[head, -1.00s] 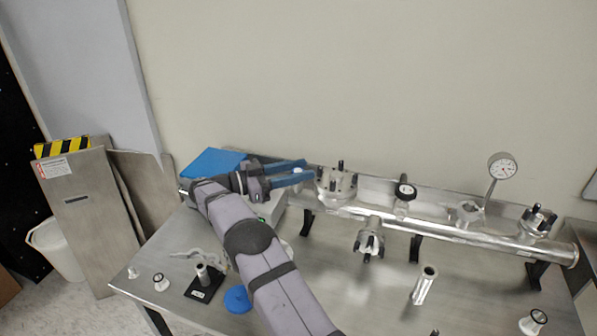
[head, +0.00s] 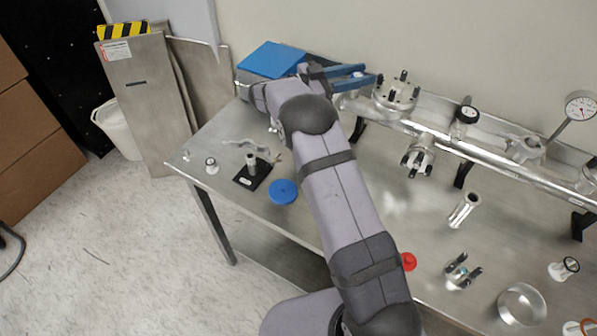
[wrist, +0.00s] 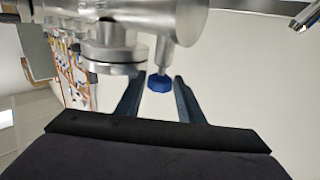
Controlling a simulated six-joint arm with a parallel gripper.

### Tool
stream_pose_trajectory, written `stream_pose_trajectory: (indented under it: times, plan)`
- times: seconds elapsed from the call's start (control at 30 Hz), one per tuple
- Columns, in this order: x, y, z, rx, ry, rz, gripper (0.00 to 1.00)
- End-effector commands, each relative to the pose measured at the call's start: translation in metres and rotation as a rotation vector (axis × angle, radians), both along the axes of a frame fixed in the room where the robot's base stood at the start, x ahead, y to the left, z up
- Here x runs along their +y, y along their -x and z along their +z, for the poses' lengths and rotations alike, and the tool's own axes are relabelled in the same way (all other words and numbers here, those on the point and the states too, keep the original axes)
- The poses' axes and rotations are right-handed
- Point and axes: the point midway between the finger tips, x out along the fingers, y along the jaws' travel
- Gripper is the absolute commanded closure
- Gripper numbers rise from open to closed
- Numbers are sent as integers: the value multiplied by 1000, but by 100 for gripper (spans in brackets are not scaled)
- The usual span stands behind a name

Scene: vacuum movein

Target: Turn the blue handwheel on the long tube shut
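The long tube (head: 480,160) lies along the back of the metal table and carries several flanges. In the wrist view, the small blue handwheel (wrist: 160,83) sits on a metal stem beside the tube's metal body (wrist: 120,18). My gripper (wrist: 160,80) is open, with one finger on each side of the handwheel in the picture. Gaps show between the wheel and both fingers. I cannot tell how deep the wheel sits between them. In the head view, my gripper (head: 368,76) is at the tube's left end; the handwheel is not clear there.
A blue-topped box (head: 272,60) stands behind my wrist. A blue disc (head: 283,191), a black stand (head: 252,172), a red cap (head: 408,261) and loose fittings lie on the table. A gauge (head: 581,106) rises at right.

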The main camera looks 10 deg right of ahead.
Motion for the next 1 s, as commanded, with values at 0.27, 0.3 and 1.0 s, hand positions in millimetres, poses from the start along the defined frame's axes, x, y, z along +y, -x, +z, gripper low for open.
stream_pose_trajectory:
  times: [0.27,0.3,1.0]
  plan:
    - [0,1,0,3,-1,125,65]
    - [0,1,1,2,-1,145,65]
    - [54,19,-10,-1,-7,231,65]
